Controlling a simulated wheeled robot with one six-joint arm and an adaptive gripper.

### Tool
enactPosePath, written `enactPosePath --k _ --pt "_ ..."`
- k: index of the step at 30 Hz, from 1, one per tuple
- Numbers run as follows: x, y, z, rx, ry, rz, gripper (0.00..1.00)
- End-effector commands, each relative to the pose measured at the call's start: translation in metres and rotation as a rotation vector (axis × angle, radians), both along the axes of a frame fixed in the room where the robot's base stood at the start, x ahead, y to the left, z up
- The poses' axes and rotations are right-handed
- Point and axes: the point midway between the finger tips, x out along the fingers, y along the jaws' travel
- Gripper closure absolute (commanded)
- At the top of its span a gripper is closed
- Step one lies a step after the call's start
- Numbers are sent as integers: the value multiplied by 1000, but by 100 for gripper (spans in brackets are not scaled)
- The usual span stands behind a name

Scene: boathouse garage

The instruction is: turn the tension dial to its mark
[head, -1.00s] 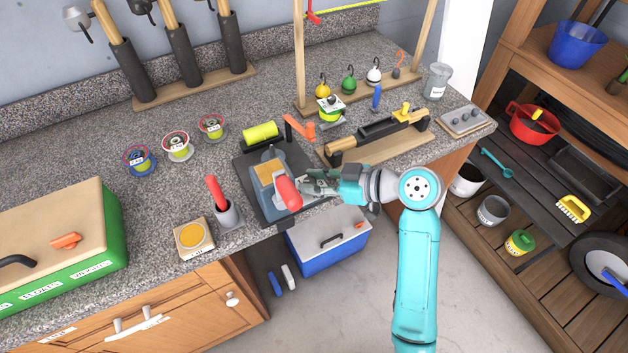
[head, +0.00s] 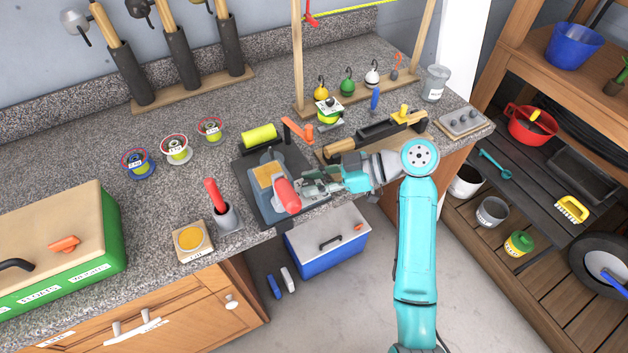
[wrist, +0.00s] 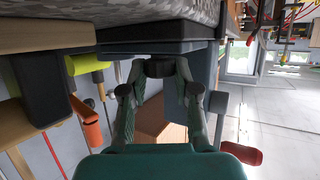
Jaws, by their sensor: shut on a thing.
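The winder (head: 283,205) is a blue-grey housing with a tan top panel and a red handle knob (head: 286,193), on a dark base plate at the counter's front edge. My gripper (head: 308,188) reaches its right side from the right. In the wrist view the tension dial (wrist: 160,67) is a dark round knob between the fingertips of my gripper (wrist: 158,72), which is shut on it. The grey housing (wrist: 210,75) stands beside it there. The head view hides the dial behind my fingers and the handle knob. I cannot make out its mark.
A yellow spool (head: 260,134) and an orange crank (head: 298,131) stand behind the winder. A wooden board with a dark clamp-like tool (head: 375,134) lies close behind my wrist. A blue cooler (head: 328,241) sits below.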

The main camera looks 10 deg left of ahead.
Motion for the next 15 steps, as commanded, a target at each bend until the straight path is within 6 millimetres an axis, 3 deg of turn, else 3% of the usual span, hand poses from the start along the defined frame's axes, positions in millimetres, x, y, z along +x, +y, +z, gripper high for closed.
enactPosePath --k 4,5,7,15 --pt "0 0 -1 -2 3 -1 100" --pt "0 0 -1 -2 3 -1 62" --pt "0 0 -1 -2 3 -1 45" --pt "0 0 -1 -1 1 -2 45"
